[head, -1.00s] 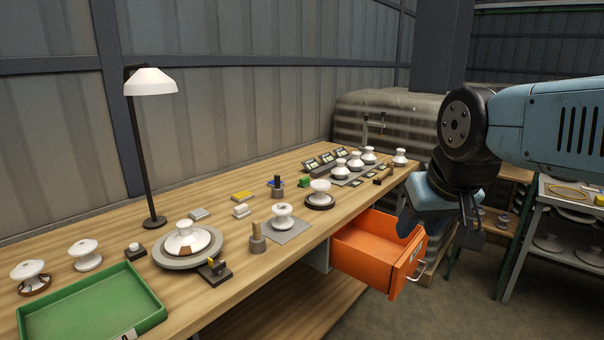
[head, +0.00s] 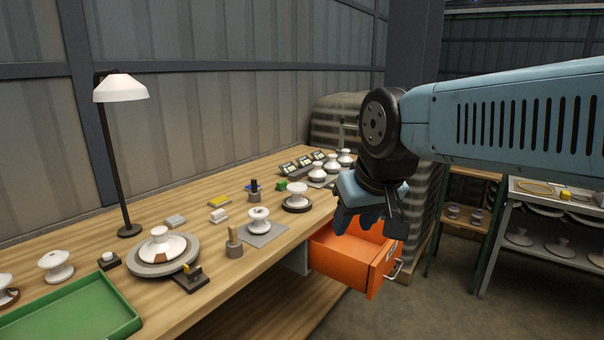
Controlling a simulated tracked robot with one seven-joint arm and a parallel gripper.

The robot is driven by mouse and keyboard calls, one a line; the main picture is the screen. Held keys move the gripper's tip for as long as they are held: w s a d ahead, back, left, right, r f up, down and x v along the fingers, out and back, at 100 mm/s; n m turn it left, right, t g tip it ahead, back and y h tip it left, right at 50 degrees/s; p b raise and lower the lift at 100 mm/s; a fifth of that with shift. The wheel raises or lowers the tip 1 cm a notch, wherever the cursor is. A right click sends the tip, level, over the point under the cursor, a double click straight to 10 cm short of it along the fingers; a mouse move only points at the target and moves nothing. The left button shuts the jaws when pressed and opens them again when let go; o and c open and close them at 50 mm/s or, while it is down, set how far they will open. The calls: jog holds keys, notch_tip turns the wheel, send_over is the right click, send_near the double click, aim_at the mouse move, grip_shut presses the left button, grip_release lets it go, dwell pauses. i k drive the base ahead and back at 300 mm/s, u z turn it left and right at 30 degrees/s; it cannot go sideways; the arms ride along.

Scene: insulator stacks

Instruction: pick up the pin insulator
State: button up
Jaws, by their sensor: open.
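Several white insulators stand on the wooden bench, and I cannot tell which is the pin insulator. One stands on a grey square mat (head: 277,236): a white insulator (head: 259,219). Another white insulator (head: 297,195) sits on a dark round base. A larger white insulator (head: 161,244) rests on a grey round plate (head: 150,268) nearer me. More stand at the far end, such as this white insulator (head: 317,170). My gripper (head: 357,224) hangs open and empty, pointing down, in front of the open orange drawer in this view. It partly hides the drawer and the bench's far right end.
The orange drawer (head: 338,262) juts from the bench front. A green tray (head: 75,316) lies at the near left, and a lamp (head: 120,90) stands at the back. Small blocks and tools dot the bench. A grey shelf rack (head: 550,222) stands at right.

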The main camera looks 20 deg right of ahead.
aim_at(317, 175)
jog(key=i, duration=1.6)
jog(key=z, duration=0.05)
